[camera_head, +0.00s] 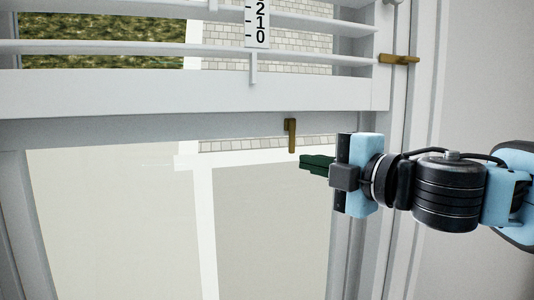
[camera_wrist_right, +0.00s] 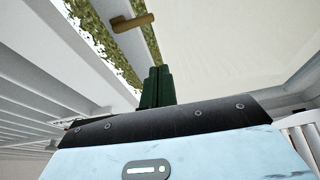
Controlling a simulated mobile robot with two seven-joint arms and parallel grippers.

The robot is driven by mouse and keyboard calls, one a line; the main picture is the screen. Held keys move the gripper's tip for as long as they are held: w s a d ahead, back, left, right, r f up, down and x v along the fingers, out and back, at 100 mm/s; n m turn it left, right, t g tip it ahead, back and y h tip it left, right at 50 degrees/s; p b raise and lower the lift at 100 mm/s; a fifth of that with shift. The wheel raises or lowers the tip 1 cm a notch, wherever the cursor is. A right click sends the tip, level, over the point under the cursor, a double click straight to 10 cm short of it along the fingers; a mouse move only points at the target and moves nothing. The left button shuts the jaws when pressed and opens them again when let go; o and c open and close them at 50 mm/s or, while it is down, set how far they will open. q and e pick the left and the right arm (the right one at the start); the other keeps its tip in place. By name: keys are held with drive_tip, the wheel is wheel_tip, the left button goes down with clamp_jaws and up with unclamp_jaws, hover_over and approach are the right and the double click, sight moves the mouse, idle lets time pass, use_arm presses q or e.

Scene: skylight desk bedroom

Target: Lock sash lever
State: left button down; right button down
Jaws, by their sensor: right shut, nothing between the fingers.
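A brass sash lever (camera_head: 291,136) is mounted on the window's lower rail and its arm hangs straight down. In the right wrist view the lever (camera_wrist_right: 134,22) is up and left of the fingertips, its arm sticking out from its plate. My right gripper (camera_head: 303,163) comes in from the right with dark green fingers shut and empty. In the head view its fingertips are just below and right of the lever's lower end. The wrist view shows the shut fingers (camera_wrist_right: 159,70) apart from the lever. My left gripper is not in view.
A second brass handle (camera_head: 399,59) sticks out on the right window frame (camera_head: 400,120). White slats (camera_head: 150,48) cross the top, with a numbered scale (camera_head: 258,22) hanging there. The lower pane (camera_head: 110,220) is clear of objects. A bare wall (camera_head: 490,70) is at the right.

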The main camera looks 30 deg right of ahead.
sight(291, 136)
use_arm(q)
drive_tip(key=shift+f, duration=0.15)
use_arm(e)
drive_tip(key=shift+a+r, duration=0.35)
drive_tip(key=shift+r, duration=0.15)
drive_tip(key=shift+s, duration=0.1)
